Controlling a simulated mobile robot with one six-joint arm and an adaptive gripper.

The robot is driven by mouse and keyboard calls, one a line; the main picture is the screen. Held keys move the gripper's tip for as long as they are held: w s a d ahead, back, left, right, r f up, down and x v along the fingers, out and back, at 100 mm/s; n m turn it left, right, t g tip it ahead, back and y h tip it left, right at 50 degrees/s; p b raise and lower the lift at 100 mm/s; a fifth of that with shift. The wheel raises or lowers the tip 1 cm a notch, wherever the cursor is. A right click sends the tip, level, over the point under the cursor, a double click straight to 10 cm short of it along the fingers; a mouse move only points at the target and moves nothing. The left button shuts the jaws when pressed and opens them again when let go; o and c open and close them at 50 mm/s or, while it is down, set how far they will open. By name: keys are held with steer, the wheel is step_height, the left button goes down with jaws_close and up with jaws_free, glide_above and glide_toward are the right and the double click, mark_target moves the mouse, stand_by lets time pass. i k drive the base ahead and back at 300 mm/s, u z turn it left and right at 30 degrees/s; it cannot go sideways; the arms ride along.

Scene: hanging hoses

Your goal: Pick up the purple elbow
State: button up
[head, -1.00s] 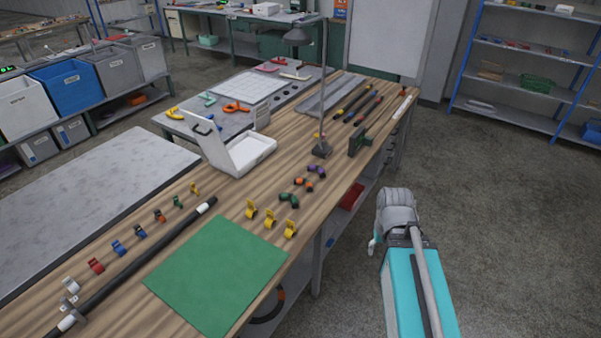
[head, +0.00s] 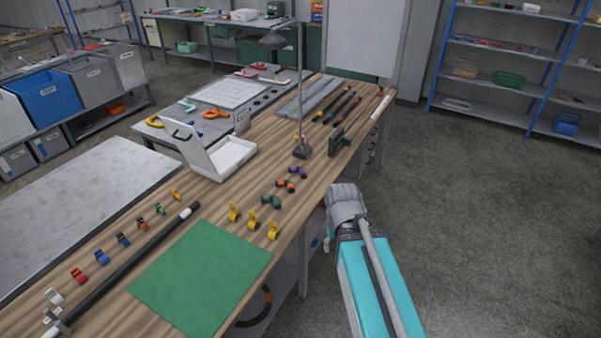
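The purple elbow (head: 298,172) lies on the wooden workbench (head: 325,169), at the far end of a short row of elbows. The orange elbow (head: 285,185) lies just nearer than it, and the green elbow (head: 271,200) nearer still. My arm stands to the right of the bench, over the floor beside its edge. My gripper cannot be made out; the grey joint and teal link of my arm show instead. Nothing of mine touches the purple elbow.
A lamp (head: 302,150) stands just beyond the purple elbow, and a dark green block (head: 338,141) to its right. An open white case (head: 232,157) is at left. Yellow clips (head: 252,223) and a green mat (head: 203,278) lie nearer. The floor at right is clear.

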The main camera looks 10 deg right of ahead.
mark_target(292, 169)
steer(key=u, duration=0.1)
steer(key=i, duration=1)
steer(key=z, duration=0.05)
